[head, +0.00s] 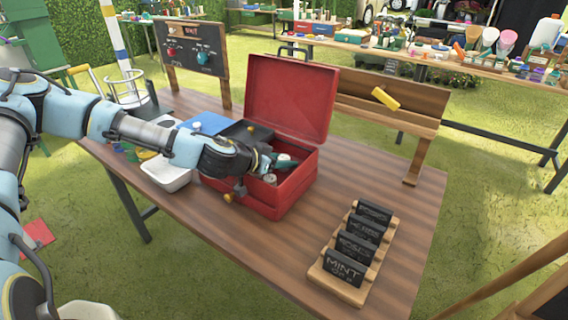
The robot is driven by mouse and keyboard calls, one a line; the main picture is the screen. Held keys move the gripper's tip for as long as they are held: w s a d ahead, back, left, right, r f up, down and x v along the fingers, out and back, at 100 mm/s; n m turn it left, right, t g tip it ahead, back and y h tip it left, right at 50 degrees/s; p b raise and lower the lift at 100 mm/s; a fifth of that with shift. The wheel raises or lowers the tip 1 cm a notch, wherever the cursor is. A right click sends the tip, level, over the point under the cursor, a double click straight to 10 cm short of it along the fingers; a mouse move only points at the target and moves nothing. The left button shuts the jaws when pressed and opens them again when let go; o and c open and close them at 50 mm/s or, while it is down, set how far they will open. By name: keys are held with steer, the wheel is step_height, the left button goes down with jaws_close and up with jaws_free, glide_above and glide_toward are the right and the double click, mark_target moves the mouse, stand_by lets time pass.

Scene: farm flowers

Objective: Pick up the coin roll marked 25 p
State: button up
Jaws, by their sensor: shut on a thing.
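The red cash box (257,199) stands open on the wooden table, its lid (289,100) raised at the back. Small pale round ends that look like coin rolls show inside it, one at the near side (270,179) and one further back (284,157). No 25 p mark can be read at this size. My gripper (267,163) reaches into the box from the left, low between the walls. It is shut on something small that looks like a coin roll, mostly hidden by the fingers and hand. Which roll it is cannot be told.
A wooden rack of dark plant signs (341,274) stands at the front right. A white tray (166,175) and a blue item (205,123) lie left of the box. A chalkboard (192,48) and a wooden shelf (386,100) stand behind. The tabletop right of the box is clear.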

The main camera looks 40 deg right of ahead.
jaws_close()
steer(key=shift+r, duration=0.1)
